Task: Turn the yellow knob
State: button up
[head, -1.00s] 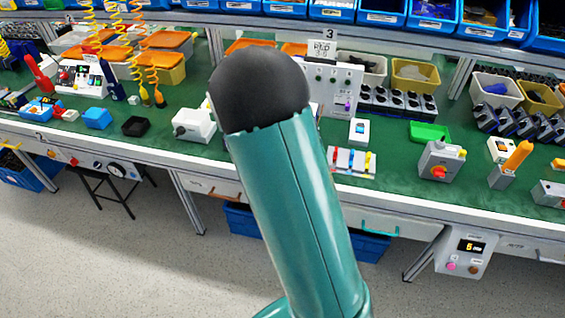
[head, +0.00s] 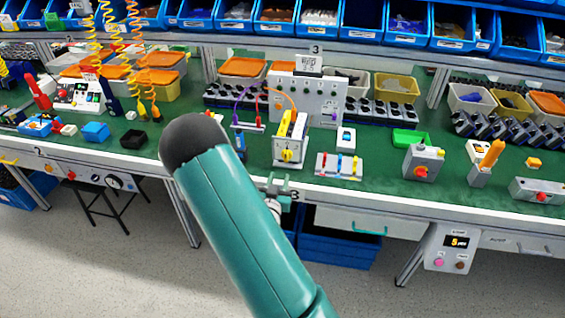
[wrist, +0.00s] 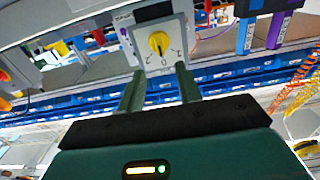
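The yellow knob (head: 288,155) sits on the front of a small white and yellow switch box (head: 282,142) on the green bench. In the wrist view the knob (wrist: 158,43) is centred on a light dial plate with numbers around it, its pointer near vertical. My gripper (wrist: 157,74) is open, with two green fingers spread apart. In the wrist picture the knob appears just beyond the fingertips and between them; nothing is held. In the head view my gripper (head: 279,187) is partly hidden behind my arm, below the switch box at the bench's front edge.
A grey box with a red knob (head: 421,171) and a tray of coloured pieces (head: 339,166) stand to the right. A white panel (head: 308,97) with cables is behind. Blue bins (head: 335,245) sit below the bench. The floor in front is clear.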

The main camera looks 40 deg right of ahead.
aim_at(286, 158)
jog(key=x, duration=0.9)
jog(key=shift+w+d, duration=0.25)
jog(key=shift+d, duration=0.05)
grip_shut()
